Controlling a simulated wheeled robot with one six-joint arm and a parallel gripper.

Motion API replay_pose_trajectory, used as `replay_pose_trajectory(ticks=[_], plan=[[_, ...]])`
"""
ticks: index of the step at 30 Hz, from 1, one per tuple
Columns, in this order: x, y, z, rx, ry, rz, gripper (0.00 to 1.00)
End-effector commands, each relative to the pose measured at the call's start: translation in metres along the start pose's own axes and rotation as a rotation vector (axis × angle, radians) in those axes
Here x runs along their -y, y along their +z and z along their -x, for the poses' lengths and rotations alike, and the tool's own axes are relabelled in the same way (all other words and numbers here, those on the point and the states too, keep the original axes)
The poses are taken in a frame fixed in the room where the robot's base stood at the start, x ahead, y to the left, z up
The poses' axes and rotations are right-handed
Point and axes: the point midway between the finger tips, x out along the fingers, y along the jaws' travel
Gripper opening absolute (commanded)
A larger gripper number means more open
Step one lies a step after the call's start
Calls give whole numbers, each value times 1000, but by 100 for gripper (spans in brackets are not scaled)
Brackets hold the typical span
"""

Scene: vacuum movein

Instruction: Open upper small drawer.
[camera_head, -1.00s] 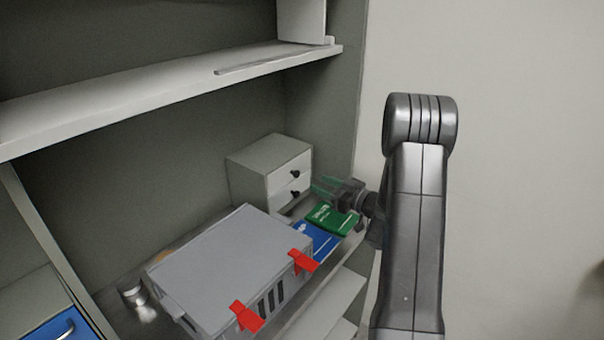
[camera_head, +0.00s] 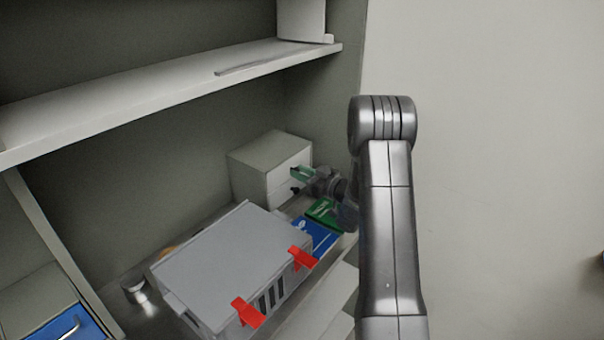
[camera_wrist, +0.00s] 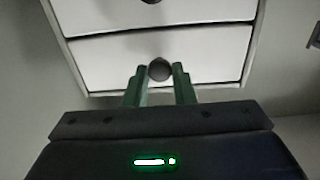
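A small white two-drawer cabinet (camera_head: 262,160) stands on the shelf, both drawers shut. In the head view, my gripper (camera_head: 303,174) has green fingers level with the upper small drawer's knob, in front of the drawer face. In the wrist view, the fingertips of my gripper (camera_wrist: 159,70) are apart, one on each side of a round dark knob (camera_wrist: 160,69). This knob is on the drawer face (camera_wrist: 110,62) that is lower in that picture; another knob (camera_wrist: 152,1) is cut off at the top edge. I cannot tell whether the fingers touch the knob.
A grey box (camera_head: 225,262) with red clips (camera_head: 302,257) stands in front of the cabinet. Blue (camera_head: 318,236) and green (camera_head: 323,212) flat items lie under my gripper. A white shelf (camera_head: 150,100) runs above.

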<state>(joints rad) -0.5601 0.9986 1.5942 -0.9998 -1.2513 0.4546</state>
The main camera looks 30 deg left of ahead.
Motion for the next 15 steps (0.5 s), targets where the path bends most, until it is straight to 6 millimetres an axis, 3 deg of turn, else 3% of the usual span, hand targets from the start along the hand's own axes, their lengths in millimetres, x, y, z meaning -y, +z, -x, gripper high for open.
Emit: replay_pose_trajectory(ticks=[2, 8, 15], plan=[[0, 0, 0, 0, 0, 0, 0], [-1, 0, 4, -1, 1, 1, 0], [-2, 3, 56, -1, 6, 1, 0]])
